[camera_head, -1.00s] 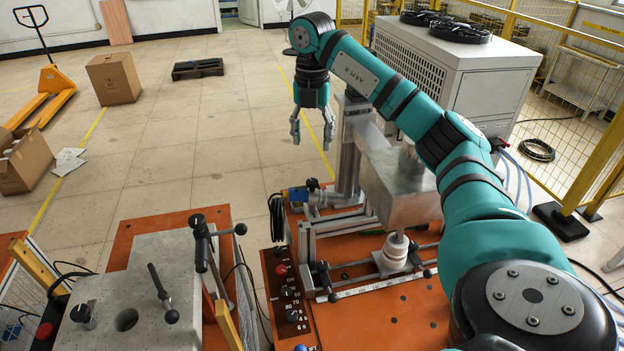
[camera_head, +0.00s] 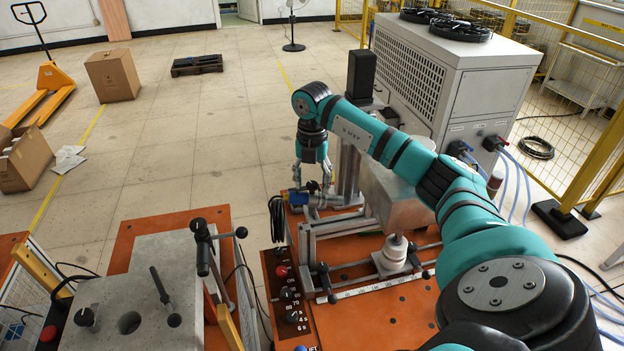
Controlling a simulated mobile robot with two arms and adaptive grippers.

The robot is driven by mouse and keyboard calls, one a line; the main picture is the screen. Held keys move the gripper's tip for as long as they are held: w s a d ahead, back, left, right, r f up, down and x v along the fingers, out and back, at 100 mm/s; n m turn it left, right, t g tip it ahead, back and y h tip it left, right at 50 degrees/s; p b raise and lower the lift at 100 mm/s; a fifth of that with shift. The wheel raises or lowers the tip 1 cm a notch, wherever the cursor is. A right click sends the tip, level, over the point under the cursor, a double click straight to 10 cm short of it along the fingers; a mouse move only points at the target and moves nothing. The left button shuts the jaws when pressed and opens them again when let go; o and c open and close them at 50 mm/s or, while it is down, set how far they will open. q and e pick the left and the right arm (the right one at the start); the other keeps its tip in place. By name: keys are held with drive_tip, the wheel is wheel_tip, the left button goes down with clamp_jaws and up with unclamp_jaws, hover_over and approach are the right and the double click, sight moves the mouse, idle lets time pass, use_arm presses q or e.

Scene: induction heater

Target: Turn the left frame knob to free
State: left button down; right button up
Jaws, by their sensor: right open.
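My right gripper (camera_head: 312,178) hangs pointing down at the far end of the metal frame (camera_head: 306,243) on the orange table. Its fingers are spread and I see nothing between them. The fingertips overlap a small blue-ended fitting (camera_head: 296,197) in the picture; I cannot tell whether they touch it. A black knob with a handle (camera_head: 325,277) sits at the frame's near left, well below the gripper in the picture. It may be the left frame knob; its setting cannot be read. My left gripper is not in view.
A control panel (camera_head: 290,301) with several knobs lies at the near left. A grey block with levers (camera_head: 133,290) stands further left. My right arm covers the right side.

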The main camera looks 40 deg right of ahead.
drive_tip(key=c, duration=0.6)
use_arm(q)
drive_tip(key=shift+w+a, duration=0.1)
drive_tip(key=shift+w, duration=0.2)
use_arm(e)
clamp_jaws()
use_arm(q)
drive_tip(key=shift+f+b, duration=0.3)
use_arm(e)
drive_tip(key=shift+n, duration=0.4)
drive_tip(key=n+b, duration=0.1)
drive_tip(key=n, duration=0.2)
drive_tip(key=n+b, duration=0.1)
drive_tip(key=n, duration=0.3)
drive_tip(key=shift+n+b, duration=0.3)
drive_tip(key=shift+b, duration=0.05)
drive_tip(key=n+b, duration=0.1)
drive_tip(key=n, duration=0.3)
use_arm(q)
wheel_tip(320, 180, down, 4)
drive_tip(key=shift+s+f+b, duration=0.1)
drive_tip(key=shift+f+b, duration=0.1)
drive_tip(key=shift+b, duration=0.15)
use_arm(e)
drive_tip(key=n, duration=0.5)
drive_tip(key=shift+r, duration=0.1)
drive_tip(key=shift+n, duration=0.3)
